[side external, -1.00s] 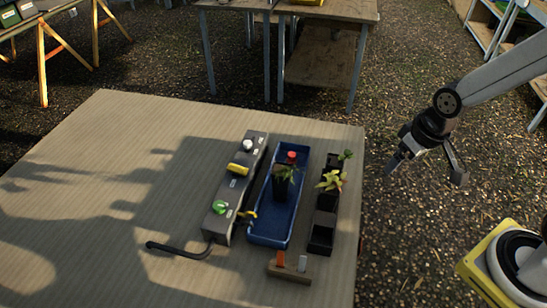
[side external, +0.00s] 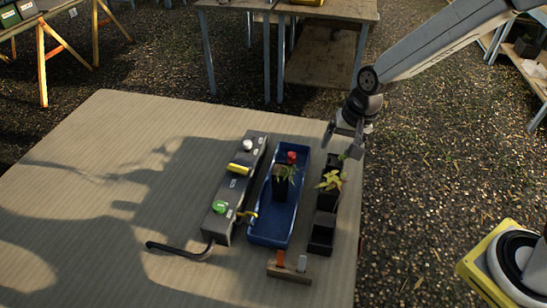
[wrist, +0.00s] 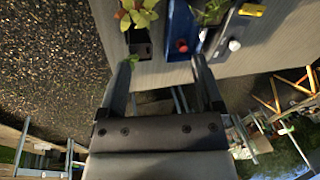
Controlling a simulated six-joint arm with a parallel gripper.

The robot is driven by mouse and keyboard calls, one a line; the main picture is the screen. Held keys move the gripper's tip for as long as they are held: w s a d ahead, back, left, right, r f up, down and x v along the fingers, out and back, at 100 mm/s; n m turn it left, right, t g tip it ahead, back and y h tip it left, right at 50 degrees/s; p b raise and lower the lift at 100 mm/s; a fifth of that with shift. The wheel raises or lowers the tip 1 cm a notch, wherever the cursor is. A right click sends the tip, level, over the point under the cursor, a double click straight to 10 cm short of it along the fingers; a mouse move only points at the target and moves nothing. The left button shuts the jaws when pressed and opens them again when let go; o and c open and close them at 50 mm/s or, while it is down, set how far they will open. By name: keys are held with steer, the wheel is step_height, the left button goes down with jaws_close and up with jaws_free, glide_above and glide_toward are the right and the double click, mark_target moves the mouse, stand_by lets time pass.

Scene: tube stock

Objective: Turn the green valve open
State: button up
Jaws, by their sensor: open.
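The green valve (side external: 219,207) is a round knob at the near end of a long grey control box (side external: 232,190) on the table. The same box carries a yellow handle (side external: 240,169) in its middle and a white knob (side external: 247,145) at its far end. My gripper (side external: 344,147) is open and empty, in the air near the table's right edge by the far end of the black pots. In the wrist view my gripper (wrist: 165,75) has its fingers spread. The yellow handle (wrist: 251,10) and white knob (wrist: 234,45) show there, but the green valve does not.
A blue tray (side external: 268,232) holds a black potted plant (side external: 281,184) and a red knob (side external: 292,156). A wooden block with orange and white tags (side external: 289,270) lies in front. The table's left part (side external: 90,230) is clear.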

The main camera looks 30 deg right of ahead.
steer(key=w+a+f+m+y, duration=0.2)
steer(key=w+a+f+m, duration=0.2)
steer(key=w+a+m, duration=0.55)
steer(key=m+g+y, duration=0.1)
steer(key=m, duration=0.3)
glide_toward(219, 205)
steer(key=shift+w+a+f, duration=0.15)
steer(key=shift+w+f, duration=0.1)
steer(key=shift+f, duration=0.4)
steer(key=shift+f, duration=0.15)
steer(key=shift+x, duration=3.75)
steer(key=shift+a, duration=0.1)
jaws_close()
